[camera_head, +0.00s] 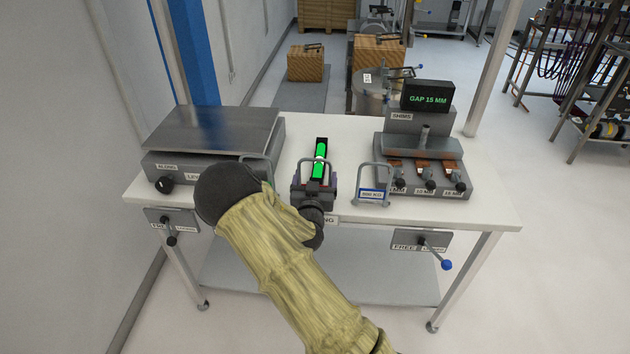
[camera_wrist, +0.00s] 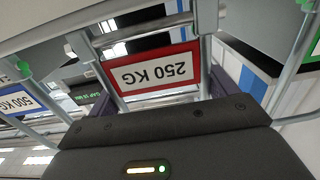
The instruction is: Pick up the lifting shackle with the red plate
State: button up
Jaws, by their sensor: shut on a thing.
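The lifting shackle with the red plate (camera_wrist: 152,73) fills the middle of the wrist view; its plate reads "250 KG" and appears upside down. My gripper (camera_head: 314,190) is at the front edge of the white table, shut on this shackle. In the head view my gripper and wrist hide most of it, so I cannot tell whether it touches the tabletop. A shackle with a blue plate (camera_head: 372,187), reading "500 KG", stands just to the right, apart from my gripper. It also shows at the left of the wrist view (camera_wrist: 18,101).
Another shackle frame (camera_head: 258,163) stands to the left, partly behind my arm. A black bar with green bands (camera_head: 320,160) is just behind my gripper. A flat-topped levelling unit (camera_head: 212,135) stands left, a shims unit (camera_head: 424,175) right.

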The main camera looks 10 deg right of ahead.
aim_at(326, 161)
notch_tip(326, 161, up, 10)
dwell(0.5)
jog(key=shift+r, duration=0.15)
dwell(1.2)
